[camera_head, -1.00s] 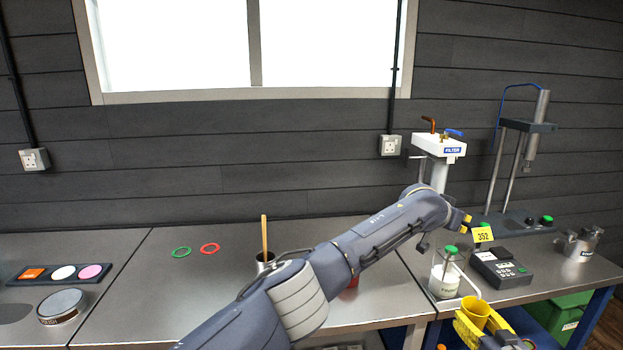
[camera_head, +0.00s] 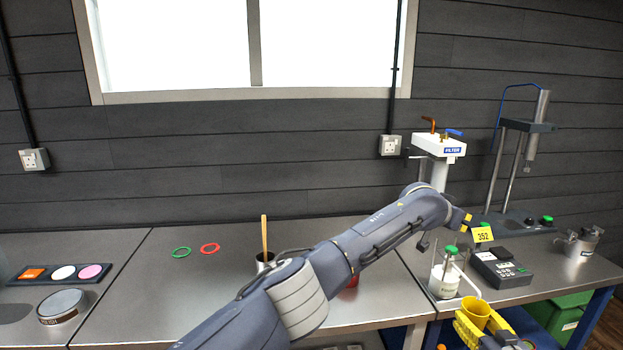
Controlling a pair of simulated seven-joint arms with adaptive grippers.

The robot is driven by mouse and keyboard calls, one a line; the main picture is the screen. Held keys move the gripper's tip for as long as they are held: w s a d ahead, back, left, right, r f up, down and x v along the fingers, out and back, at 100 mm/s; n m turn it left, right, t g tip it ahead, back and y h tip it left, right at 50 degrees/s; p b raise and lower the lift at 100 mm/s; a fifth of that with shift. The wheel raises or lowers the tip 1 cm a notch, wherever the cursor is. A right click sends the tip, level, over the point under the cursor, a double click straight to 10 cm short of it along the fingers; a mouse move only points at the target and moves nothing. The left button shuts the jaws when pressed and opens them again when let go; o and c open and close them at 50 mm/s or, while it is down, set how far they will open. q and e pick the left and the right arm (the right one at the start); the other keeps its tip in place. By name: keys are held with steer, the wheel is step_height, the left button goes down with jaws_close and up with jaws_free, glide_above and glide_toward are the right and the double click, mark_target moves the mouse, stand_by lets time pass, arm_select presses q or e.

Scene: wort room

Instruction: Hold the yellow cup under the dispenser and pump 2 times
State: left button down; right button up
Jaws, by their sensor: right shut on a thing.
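The yellow cup (camera_head: 475,312) is at the lower right, beside the bench edge. My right gripper (camera_head: 470,330), with yellow fingers, is shut on it. The dispenser (camera_head: 444,283) is a white labelled bottle with a green pump head (camera_head: 451,249). A pale spout tube curves from it toward the space above the cup. My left arm crosses the bench from the bottom middle. My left gripper (camera_head: 447,230) is just above the pump head. Its jaw opening is not clear, and I cannot tell whether it touches the pump.
A dark keypad device (camera_head: 502,268) stands right of the dispenser, with a yellow 352 tag (camera_head: 482,234) behind it. The white filter unit (camera_head: 438,147) and a metal stand (camera_head: 510,165) are behind. A metal pot (camera_head: 579,245) is at right. The left bench around the rings (camera_head: 181,252) is mostly clear.

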steer(key=shift+s, duration=0.15)
steer(key=s+d, duration=0.1)
steer(key=s, duration=0.7)
steer(key=shift+s, duration=0.25)
stand_by(1.1)
steer(key=shift+d, duration=0.1)
stand_by(0.4)
